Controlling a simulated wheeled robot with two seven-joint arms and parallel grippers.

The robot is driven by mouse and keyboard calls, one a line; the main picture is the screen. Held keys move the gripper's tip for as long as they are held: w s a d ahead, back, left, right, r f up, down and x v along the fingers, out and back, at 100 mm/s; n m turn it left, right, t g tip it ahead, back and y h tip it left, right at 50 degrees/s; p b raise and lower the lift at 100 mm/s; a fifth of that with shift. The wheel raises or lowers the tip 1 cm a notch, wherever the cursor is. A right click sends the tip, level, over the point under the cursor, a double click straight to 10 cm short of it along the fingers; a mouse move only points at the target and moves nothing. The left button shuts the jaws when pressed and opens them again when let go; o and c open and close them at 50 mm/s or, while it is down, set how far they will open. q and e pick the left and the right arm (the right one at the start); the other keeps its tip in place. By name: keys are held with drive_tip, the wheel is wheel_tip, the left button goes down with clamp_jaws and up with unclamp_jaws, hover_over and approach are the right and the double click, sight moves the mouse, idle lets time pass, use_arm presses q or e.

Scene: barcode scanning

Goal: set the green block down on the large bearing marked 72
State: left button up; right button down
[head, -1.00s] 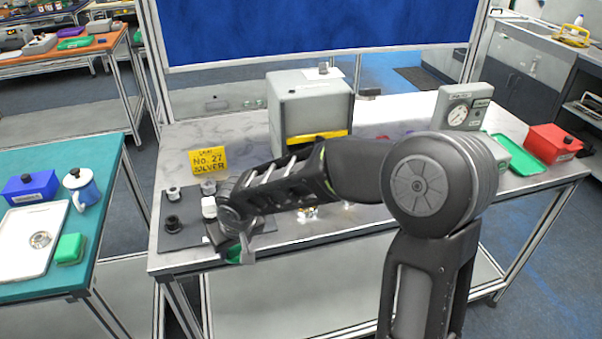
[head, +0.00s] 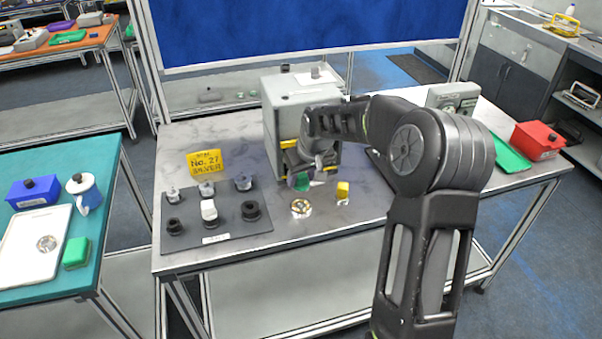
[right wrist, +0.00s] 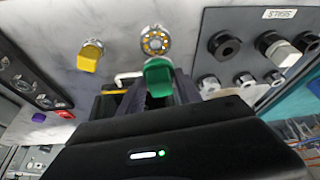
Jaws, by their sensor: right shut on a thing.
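My right gripper (head: 304,172) is shut on the green block (head: 302,184) and holds it in front of the grey machine. The block also shows between the fingers (right wrist: 158,88) in the right wrist view (right wrist: 158,72). A round bearing (head: 301,207) with a golden ring lies on the table just in front of the block in the head view. In the right wrist view the bearing (right wrist: 155,40) shows golden balls, its top open, beyond the block. I cannot read its marking. My left gripper is not in view.
A yellow block (head: 342,188) sits on a small metal piece right of the bearing. A dark mat (head: 233,229) with several black, white and grey round parts lies left, below a yellow sign (head: 207,163). The grey machine (head: 285,115) stands close behind my gripper.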

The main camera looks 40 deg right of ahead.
drive_tip(key=shift+f, duration=0.1)
drive_tip(key=b, duration=0.3)
hover_over(299, 202)
drive_tip(key=s, duration=0.2)
drive_tip(key=shift+w+a+f, duration=0.1)
drive_tip(key=shift+w+f, duration=0.05)
drive_tip(key=shift+f, duration=0.9)
drive_tip(key=shift+w+a+f, duration=0.1)
drive_tip(key=shift+f, duration=1.35)
drive_tip(key=shift+b, duration=0.3)
drive_tip(key=shift+f+b, duration=1.05)
drive_tip(key=shift+b, duration=0.15)
drive_tip(key=c, duration=0.7)
unclamp_jaws()
drive_tip(key=shift+c, duration=0.2)
drive_tip(key=shift+o, duration=0.3)
drive_tip(key=shift+o, duration=1.3)
